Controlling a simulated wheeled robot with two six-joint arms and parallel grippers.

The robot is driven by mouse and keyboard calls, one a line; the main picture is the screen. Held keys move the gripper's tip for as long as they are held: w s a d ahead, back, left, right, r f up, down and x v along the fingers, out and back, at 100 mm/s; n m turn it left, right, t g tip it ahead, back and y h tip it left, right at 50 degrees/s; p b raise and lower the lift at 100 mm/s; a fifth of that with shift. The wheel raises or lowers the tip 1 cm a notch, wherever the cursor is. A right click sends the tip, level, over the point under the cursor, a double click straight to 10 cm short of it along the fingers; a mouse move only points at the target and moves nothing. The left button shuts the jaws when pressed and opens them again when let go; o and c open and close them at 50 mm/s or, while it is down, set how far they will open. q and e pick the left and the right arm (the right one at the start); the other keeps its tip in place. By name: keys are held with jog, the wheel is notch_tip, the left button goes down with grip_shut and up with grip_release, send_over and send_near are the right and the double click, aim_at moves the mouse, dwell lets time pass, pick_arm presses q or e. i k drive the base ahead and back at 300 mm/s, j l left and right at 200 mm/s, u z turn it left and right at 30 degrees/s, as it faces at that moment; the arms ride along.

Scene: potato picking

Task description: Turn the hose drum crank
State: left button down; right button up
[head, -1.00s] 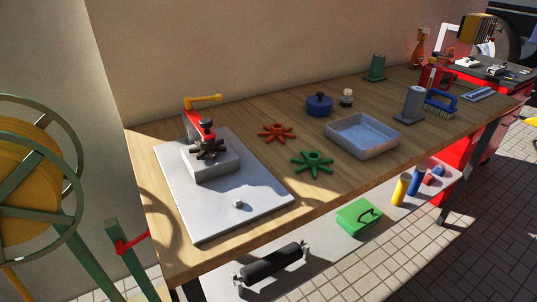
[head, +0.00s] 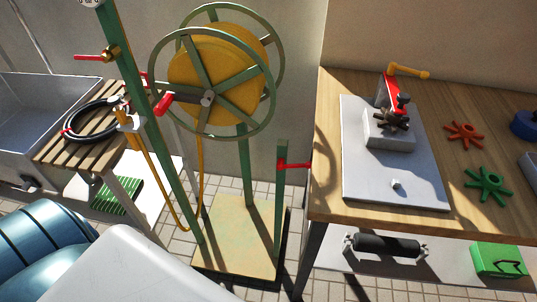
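The hose drum (head: 233,62) is a yellow reel between green spoked wheels on a green stand, left of the workbench. Its crank (head: 186,99) is a dark arm at the hub with a red grip (head: 165,103) at its left end. A yellow hose (head: 158,185) hangs below the drum. Neither of my grippers shows in the head view.
A wooden workbench (head: 335,190) stands at the right, with a grey plate, a clamp and red and green star knobs. At the left are a slatted stand (head: 62,150) with a coiled black hose and a grey sink (head: 40,100). Tiled floor shows between.

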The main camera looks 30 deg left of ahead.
aim_at(219, 75)
jog(key=u, duration=0.65)
jog(key=j, duration=1.85)
